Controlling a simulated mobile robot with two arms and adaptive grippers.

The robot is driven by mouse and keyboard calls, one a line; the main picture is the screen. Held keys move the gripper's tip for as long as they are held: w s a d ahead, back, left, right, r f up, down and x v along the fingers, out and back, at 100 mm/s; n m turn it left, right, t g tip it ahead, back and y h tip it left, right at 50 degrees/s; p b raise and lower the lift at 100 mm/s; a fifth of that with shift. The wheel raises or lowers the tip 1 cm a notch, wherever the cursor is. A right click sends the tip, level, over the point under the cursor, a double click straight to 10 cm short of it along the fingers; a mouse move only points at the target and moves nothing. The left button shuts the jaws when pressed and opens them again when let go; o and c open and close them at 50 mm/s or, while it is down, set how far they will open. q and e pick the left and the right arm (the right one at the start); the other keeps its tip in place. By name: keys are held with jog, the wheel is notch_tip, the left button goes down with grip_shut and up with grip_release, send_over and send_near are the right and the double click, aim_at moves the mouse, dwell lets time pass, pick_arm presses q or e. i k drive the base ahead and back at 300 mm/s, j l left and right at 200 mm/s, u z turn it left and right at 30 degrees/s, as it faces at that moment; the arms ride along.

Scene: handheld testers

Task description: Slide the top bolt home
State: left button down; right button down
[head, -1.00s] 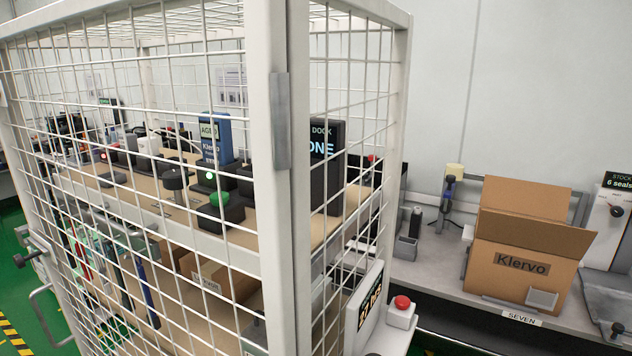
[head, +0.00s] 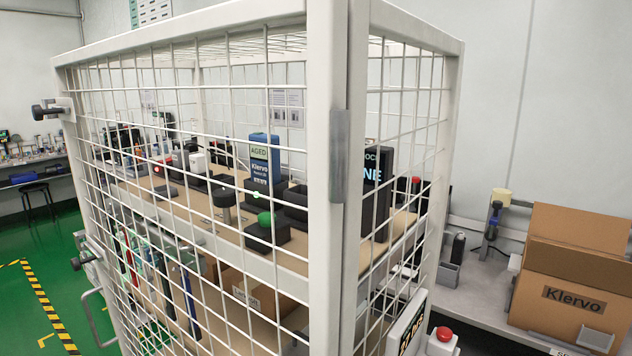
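A white wire-mesh cage (head: 335,200) fills the middle of the head view, with its door side facing left. The top bolt (head: 52,108), a dark knob on a pale mount, sticks out at the upper left corner of the cage. A second similar bolt (head: 84,260) shows lower on the same edge, above a bent metal pull handle (head: 98,318). I cannot tell from here how far either bolt is slid. Neither of my grippers is in view.
Inside the cage, shelves hold testers, including a blue AGED unit (head: 264,162) and a dark dock (head: 377,190). A bench with a Klervo carton (head: 570,290) stands at right. Green floor with a striped line (head: 45,310) is open at left. A stool (head: 40,198) stands farther back.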

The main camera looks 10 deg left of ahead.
aim_at(38, 113)
jog(key=u, duration=1.45)
